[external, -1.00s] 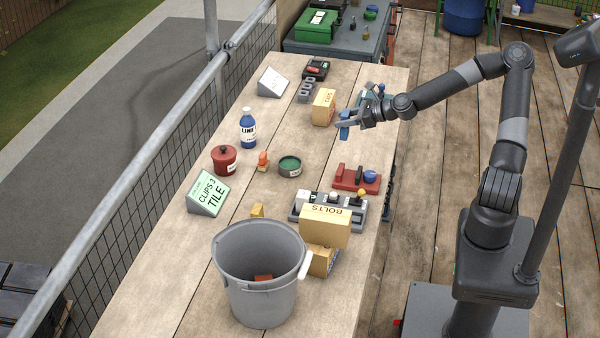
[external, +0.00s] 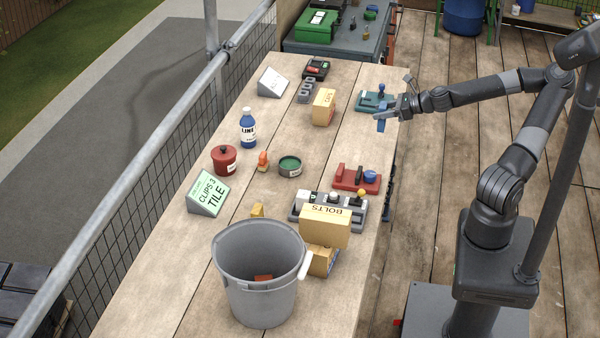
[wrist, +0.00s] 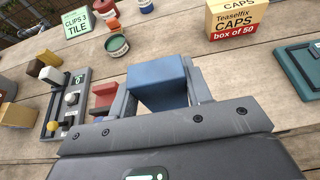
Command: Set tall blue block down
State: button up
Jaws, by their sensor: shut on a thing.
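The tall blue block (wrist: 158,84) is held between the two fingers of my gripper (wrist: 158,95) in the wrist view. In the external view the blue block (external: 381,122) hangs from my gripper (external: 387,114) near the right edge of the bench. My gripper is shut on it, and the block appears to be above the bench top; its lower end is hard to make out. A teal tray (external: 371,101) with a blue peg lies just behind the gripper. The teal tray also shows at the right of the wrist view (wrist: 306,68).
A caps box (external: 323,108) stands left of my gripper. A red tray (external: 356,180), a grey tray (external: 320,209), a bolts box (external: 325,227) and a grey bucket (external: 258,270) are nearer the camera. The bench between the caps box and red tray is clear.

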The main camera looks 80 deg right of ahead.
jog(key=shift+w+a+f, duration=1.05)
jog(key=shift+w+f, duration=0.5)
jog(key=shift+f, duration=0.25)
jog(key=shift+w+a+f, duration=1.1)
jog(key=shift+w+f, duration=0.5)
jog(key=shift+f, duration=0.25)
jog(key=shift+w+a+f, duration=1.05)
jog(key=shift+w+f, duration=0.5)
jog(key=shift+f, duration=0.25)
jog(key=o, duration=1)
jog(key=shift+f, duration=0.15)
jog(key=shift+r, duration=0.2)
jog(key=v, duration=1.2)
